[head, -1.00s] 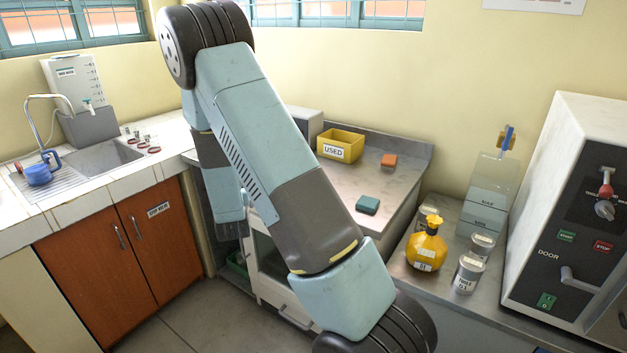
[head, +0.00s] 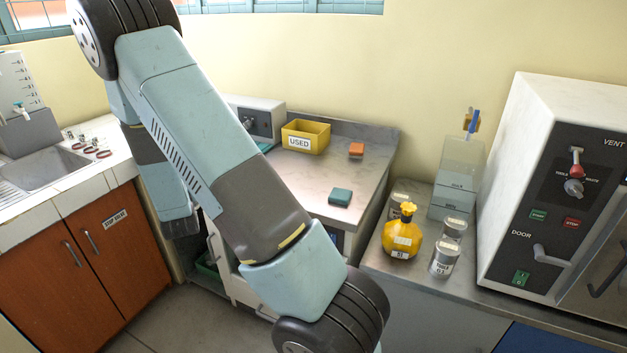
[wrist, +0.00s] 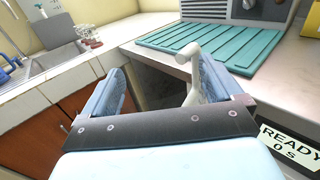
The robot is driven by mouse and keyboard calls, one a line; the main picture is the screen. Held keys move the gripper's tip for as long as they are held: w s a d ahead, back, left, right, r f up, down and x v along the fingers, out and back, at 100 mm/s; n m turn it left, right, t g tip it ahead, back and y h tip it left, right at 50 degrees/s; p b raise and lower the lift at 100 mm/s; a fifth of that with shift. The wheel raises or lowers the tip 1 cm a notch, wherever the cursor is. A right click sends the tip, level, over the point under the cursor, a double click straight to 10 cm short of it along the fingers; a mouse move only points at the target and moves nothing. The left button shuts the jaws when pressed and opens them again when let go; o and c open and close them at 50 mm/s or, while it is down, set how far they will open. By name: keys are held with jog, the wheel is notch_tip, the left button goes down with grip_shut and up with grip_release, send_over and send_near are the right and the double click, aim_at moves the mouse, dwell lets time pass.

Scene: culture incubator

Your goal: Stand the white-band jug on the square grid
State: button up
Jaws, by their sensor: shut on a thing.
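My gripper (wrist: 160,80) shows in the wrist view, in front of a bench edge. Its two blue-grey fingers stand well apart. A cream curved piece (wrist: 192,62) rises between them, close to the right finger; its lower end is hidden, and it appears to be what the gripper is shut on. I cannot tell whether it is part of the white-band jug, and no white band shows. In the head view my gripper is out of sight. I cannot make out a square grid; a teal ribbed mat (wrist: 215,42) lies on the bench beyond the fingers.
A yellow USED bin (head: 305,137), an orange block (head: 356,150) and a teal block (head: 340,196) sit on the middle bench. A yellow bottle (head: 401,238) and grey jars (head: 444,258) stand before the white incubator (head: 540,180). The sink (head: 45,168) is at left.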

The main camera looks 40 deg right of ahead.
jog(key=s+d+r+m+g+h, duration=0.2)
jog(key=s+d+r+m+h, duration=0.15)
jog(key=d, duration=0.45)
jog(key=s+d+r+m+g+h, duration=0.2)
jog(key=s+d+r+h, duration=0.25)
jog(key=d, duration=0.35)
jog(key=s+d+r+m+g+h, duration=0.2)
jog(key=s+d+r+m+g, duration=0.15)
jog(key=s+d, duration=0.4)
jog(key=s+d+r+m+g+h, duration=0.2)
jog(key=s+d+g, duration=0.3)
jog(key=s, duration=0.5)
jog(key=w+d+f, duration=0.7)
jog(key=d+f, duration=0.5)
jog(key=shift+w+f+m, duration=0.25)
jog(key=shift+m, duration=0.05)
jog(key=shift+f+g, duration=0.15)
jog(key=shift+g, duration=0.1)
jog(key=o, duration=1)
jog(key=shift+o, duration=0.3)
